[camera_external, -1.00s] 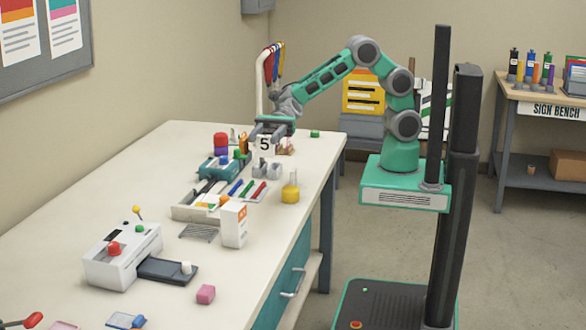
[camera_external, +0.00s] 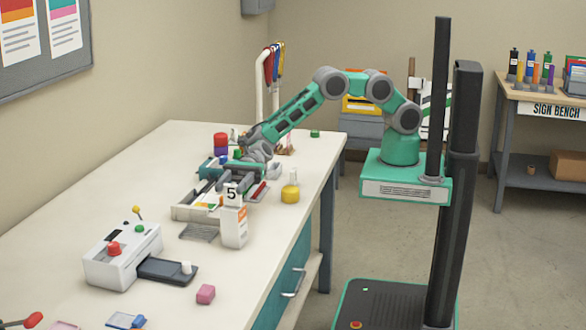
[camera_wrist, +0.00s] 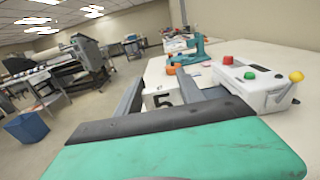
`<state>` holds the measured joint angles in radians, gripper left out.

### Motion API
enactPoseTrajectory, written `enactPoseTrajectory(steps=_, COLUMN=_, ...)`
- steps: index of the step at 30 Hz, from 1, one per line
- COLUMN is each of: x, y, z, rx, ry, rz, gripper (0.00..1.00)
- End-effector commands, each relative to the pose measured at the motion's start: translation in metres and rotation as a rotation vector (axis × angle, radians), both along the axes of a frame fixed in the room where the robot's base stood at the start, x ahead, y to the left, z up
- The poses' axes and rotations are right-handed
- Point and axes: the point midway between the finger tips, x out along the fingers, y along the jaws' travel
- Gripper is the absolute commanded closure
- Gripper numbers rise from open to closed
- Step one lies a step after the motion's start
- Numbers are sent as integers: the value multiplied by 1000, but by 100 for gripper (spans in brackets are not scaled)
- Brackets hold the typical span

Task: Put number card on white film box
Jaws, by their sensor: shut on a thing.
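The number card (camera_external: 231,194) is white with a black 5. My gripper (camera_external: 236,180) is shut on it and holds it upright. The white film box (camera_external: 234,228), with an orange label, stands on the bench. In the external view the card is right at the top of the box and overlaps its upper edge; I cannot tell whether they touch. In the wrist view the card (camera_wrist: 160,98) shows between my fingers, partly hidden by the gripper body. The film box is not clearly seen there.
A tray (camera_external: 182,212) with pens and small parts lies left of the box. A yellow flask (camera_external: 290,190) stands to the right, and a pink block (camera_external: 205,294) lies in front.

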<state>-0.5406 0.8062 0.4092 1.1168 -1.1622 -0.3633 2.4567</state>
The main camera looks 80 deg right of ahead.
Motion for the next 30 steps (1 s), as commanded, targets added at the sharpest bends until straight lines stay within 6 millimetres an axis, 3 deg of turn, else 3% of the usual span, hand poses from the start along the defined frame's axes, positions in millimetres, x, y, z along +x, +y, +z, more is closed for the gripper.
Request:
enactPoseTrajectory(steps=3, x=0, y=0, z=-5, rx=0, ry=0, rz=0, gripper=95)
enactPoseTrajectory(steps=4, x=0, y=0, z=-4, rx=0, ry=0, rz=0, gripper=53)
enactPoseTrajectory(steps=11, x=0, y=0, z=-3, rx=-1, ry=0, rz=0, gripper=35)
enactPoseTrajectory(steps=21, x=1, y=-3, z=0, rx=-1, ry=0, rz=-2, gripper=33)
enactPoseTrajectory(steps=26, x=2, y=-34, z=-2, rx=-1, ry=1, rz=-6, gripper=33)
enactPoseTrajectory(steps=30, x=2, y=-72, z=-2, rx=-1, ry=0, rz=-6, gripper=33)
